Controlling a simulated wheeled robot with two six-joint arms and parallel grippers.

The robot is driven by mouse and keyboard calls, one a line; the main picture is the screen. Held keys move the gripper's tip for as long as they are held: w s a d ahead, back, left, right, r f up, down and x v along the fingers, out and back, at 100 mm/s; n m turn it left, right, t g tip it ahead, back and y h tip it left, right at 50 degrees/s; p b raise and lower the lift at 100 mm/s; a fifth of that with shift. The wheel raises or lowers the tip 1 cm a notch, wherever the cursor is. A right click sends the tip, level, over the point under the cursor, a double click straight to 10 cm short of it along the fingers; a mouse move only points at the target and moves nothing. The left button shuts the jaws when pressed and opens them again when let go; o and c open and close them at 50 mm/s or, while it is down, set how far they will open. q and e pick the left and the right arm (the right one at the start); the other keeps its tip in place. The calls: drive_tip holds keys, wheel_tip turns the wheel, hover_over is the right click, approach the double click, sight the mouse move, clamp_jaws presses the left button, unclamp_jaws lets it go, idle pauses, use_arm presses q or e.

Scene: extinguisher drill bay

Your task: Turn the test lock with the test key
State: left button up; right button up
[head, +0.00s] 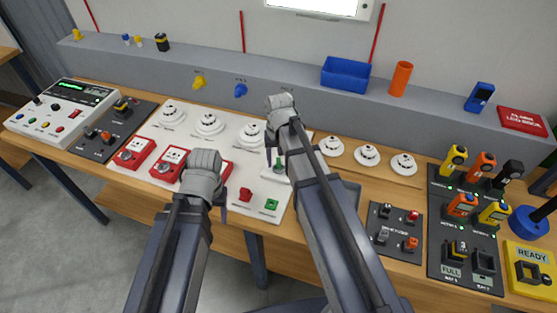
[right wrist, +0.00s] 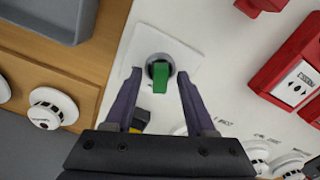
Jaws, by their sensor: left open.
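The green test key (right wrist: 160,77) stands in the round, dark-centred test lock (right wrist: 151,63) on a white square plate. In the head view the key (head: 279,165) shows beside my right gripper (head: 284,158), on the white panel. In the right wrist view my right gripper (right wrist: 160,84) is open, with one finger on each side of the key and a gap on both sides. My left gripper (head: 204,180) is open over the front of the white panel, by the red call boxes; its fingertips are partly hidden by its own wrist.
Red call boxes (head: 168,164) and white detectors (head: 210,123) crowd the panel (head: 237,167). A red piece (head: 246,194) and a green piece (head: 271,204) sit near its front. A grey tray (right wrist: 60,12) lies beside it. A blue bin (head: 345,74) stands on the back ledge.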

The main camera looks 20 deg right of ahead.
clamp_jaws()
idle(0.3)
drive_tip(key=shift+n, duration=1.1)
drive_tip(key=shift+n, duration=1.2)
